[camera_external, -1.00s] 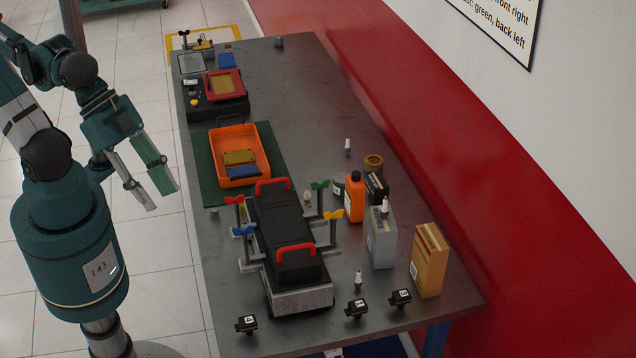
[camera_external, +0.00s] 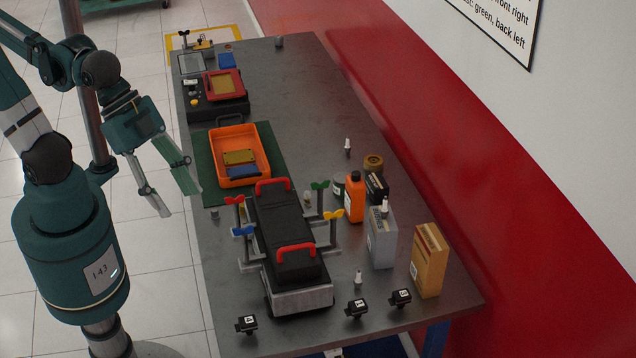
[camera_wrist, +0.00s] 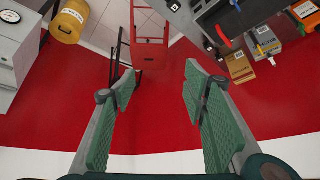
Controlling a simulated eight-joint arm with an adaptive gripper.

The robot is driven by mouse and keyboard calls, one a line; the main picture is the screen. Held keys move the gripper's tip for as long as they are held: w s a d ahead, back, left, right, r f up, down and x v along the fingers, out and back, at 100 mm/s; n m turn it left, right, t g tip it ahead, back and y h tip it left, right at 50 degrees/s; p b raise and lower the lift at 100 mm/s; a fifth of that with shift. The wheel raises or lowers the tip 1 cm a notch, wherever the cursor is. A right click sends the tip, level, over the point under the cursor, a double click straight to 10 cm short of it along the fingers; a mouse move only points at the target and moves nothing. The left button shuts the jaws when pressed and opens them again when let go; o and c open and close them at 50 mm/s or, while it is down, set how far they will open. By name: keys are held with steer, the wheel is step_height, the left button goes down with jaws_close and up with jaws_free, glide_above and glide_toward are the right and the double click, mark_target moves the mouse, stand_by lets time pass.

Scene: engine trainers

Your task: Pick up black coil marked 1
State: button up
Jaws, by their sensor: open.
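Three small black coils with white labels stand along the near end of the bench: one at the left corner (camera_external: 246,323), one in the middle (camera_external: 356,308) and one to its right (camera_external: 400,298). Their markings are too small to read, so I cannot tell which is marked 1. My gripper (camera_external: 181,203) is open and empty, left of the bench's left edge and apart from the coils. In the wrist view, its two green-padded fingers (camera_wrist: 158,92) are spread with nothing between them.
The black engine (camera_external: 285,235) with red handles and coloured clips stands behind the coils. The far middle is bare.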

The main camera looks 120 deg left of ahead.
steer(key=w+a+f+m+g+b, duration=0.1)
steer(key=w+a+f, duration=0.1)
steer(key=w, duration=0.3)
steer(key=w+a+f+m+b, duration=0.1)
steer(key=w+a+f, duration=0.15)
steer(key=w, duration=0.35)
steer(key=m+g+h+b, duration=0.2)
steer(key=m+h+b, duration=0.1)
steer(key=m+b, duration=0.3)
glide_above(359, 306)
steer(key=s+a, duration=0.1)
steer(key=f, duration=2.6)
steer(key=shift+s+a, duration=0.2)
steer(key=shift+f+b, duration=0.35)
steer(key=shift+f, duration=1.95)
steer(key=shift+f, duration=0.1)
